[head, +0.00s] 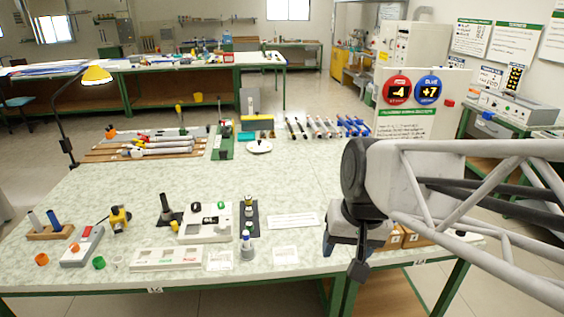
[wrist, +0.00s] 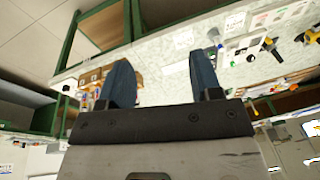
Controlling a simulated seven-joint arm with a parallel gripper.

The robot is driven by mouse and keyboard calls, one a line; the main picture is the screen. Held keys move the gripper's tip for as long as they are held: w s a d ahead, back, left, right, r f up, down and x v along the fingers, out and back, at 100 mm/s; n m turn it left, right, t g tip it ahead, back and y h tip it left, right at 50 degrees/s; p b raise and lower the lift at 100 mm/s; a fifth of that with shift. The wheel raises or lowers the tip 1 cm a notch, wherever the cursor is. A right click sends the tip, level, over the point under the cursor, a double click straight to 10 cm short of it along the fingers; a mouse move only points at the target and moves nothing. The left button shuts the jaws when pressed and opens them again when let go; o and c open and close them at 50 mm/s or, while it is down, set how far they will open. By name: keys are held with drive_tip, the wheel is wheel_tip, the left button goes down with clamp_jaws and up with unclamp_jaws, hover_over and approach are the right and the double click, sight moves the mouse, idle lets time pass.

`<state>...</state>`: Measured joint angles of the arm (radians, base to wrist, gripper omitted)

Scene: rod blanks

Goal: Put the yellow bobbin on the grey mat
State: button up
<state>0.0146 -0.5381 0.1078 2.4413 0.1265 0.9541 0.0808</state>
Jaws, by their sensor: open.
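A yellow piece with a dark part (head: 120,217) stands on the left of the near table; it is too small to tell whether it is the bobbin. A smaller yellow spot (head: 174,226) shows beside a black upright piece. A dark grey mat (head: 256,222) lies near the table's middle, with several small pieces standing along it, one of them yellowish. My gripper (head: 345,254) hangs at the table's front right, well right of the mat. In the wrist view my gripper (wrist: 161,72) has its two blue fingers apart with nothing between them.
A white slotted block (head: 205,224) stands left of the mat, and a white tray (head: 167,258) lies in front. Brown boxes (head: 415,239) sit just right of my gripper. A desk lamp (head: 96,76) rises at the left. The tabletop behind the mat is mostly clear.

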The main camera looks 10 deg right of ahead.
drive_tip(key=shift+n+t+h, duration=0.3)
drive_tip(key=shift+n+h, duration=0.4)
drive_tip(key=shift+n, duration=0.1)
drive_tip(key=s, duration=0.1)
drive_tip(key=s+d, duration=0.1)
drive_tip(key=s, duration=0.3)
drive_tip(key=shift+s+d+f, duration=0.1)
drive_tip(key=shift+d+f, duration=0.25)
drive_tip(key=shift+f, duration=0.05)
